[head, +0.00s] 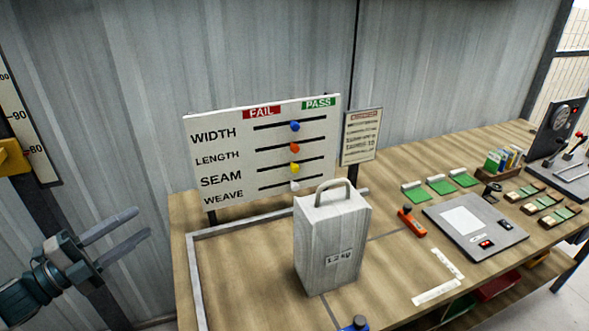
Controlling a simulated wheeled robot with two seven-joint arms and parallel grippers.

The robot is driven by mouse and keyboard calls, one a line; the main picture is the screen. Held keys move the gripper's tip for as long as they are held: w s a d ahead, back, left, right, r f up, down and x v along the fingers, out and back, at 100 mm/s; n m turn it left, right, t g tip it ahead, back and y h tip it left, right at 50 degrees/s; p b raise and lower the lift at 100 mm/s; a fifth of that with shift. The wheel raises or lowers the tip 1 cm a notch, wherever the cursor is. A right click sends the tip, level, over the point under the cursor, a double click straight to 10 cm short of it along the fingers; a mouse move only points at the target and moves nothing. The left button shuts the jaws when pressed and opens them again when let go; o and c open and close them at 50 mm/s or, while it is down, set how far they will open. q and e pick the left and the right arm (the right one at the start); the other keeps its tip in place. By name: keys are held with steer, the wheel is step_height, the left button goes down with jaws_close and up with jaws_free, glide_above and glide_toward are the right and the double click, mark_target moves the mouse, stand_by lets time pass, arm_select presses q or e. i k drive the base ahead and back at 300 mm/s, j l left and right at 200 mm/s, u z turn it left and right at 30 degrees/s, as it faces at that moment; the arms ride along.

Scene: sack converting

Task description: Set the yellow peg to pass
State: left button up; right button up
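The yellow peg (295,168) sits near the middle of its slot in the SEAM row of a white board (225,122). The board has a red FAIL label (262,112) at its upper middle and a green PASS label (319,103) at its upper right. A blue peg (295,127), an orange peg (295,148) and a white peg (295,186) sit near the middle of the other slots. My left gripper (144,221) is at the lower left, well left of the board, its two fingers apart with nothing between them. My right gripper is not in view.
A grey block-shaped weight (325,235) with a handle stands on the wooden bench (400,270) before the board, its handle close below the white peg. A small notice (361,137) stands right of the board. A grey panel (475,232) and an orange tool (411,222) lie further right.

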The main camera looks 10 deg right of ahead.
mark_target(294, 168)
steer(key=i+l, duration=0.15)
steer(key=l, duration=0.15)
steer(key=i+l, duration=0.15)
steer(key=l, duration=0.15)
steer(key=i+l, duration=0.15)
steer(key=l, duration=0.15)
steer(key=i+l, duration=0.1)
steer(key=l, duration=0.25)
